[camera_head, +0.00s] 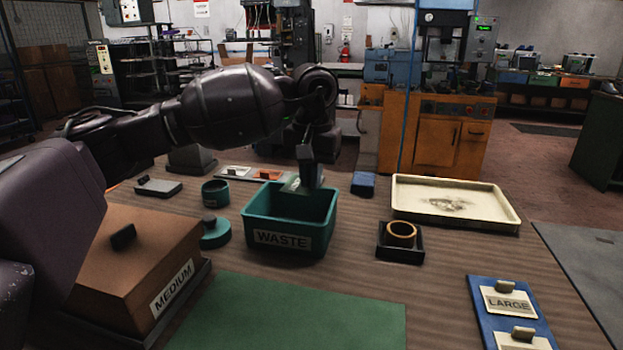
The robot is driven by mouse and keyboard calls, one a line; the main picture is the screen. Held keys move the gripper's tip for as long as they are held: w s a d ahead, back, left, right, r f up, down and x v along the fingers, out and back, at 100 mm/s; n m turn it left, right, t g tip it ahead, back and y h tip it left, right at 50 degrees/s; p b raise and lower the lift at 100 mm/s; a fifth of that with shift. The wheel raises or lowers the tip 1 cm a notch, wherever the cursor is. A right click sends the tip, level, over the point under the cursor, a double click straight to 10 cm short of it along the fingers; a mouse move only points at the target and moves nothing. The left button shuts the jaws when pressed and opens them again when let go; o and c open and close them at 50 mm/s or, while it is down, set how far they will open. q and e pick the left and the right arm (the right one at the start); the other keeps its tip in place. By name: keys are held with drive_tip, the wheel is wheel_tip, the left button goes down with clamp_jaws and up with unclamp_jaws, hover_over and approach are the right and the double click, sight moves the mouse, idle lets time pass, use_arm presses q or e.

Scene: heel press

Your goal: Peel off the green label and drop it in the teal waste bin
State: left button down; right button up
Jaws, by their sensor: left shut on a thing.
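The teal waste bin (257,238), marked WASTE, stands open-topped in the middle of the table. My left gripper (311,182) reaches in from the left and points down over the bin's right rear part. It is shut on a small pale greenish piece, the green label (293,185), which shows at the left of the fingers, near the height of the bin's back rim. I cannot tell whether the label touches the bin. The fingertips are small and dark. My right gripper is not in view.
A brown box (128,255) marked MEDIUM stands at the left. A cream tray (405,209) and a black holder with a ring (401,231) are at the right. A green mat (300,318) lies in front.

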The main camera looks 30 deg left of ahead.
sight(302, 194)
use_arm(q)
drive_tip(key=a, duration=0.1)
drive_tip(key=w+a, duration=0.1)
drive_tip(key=w+a+b, duration=0.1)
drive_tip(key=shift+r+n, duration=0.3)
drive_tip(key=shift+s+a, duration=0.1)
drive_tip(key=shift+s, duration=0.1)
drive_tip(key=shift+f, duration=0.35)
drive_tip(key=shift+f+b, duration=0.55)
drive_tip(key=shift+f, duration=1.05)
wheel_tip(302, 194, down, 2)
drive_tip(key=shift+f+b, duration=0.1)
drive_tip(key=shift+b, duration=0.2)
drive_tip(key=shift+f+b, duration=0.55)
drive_tip(key=shift+f, duration=1.5)
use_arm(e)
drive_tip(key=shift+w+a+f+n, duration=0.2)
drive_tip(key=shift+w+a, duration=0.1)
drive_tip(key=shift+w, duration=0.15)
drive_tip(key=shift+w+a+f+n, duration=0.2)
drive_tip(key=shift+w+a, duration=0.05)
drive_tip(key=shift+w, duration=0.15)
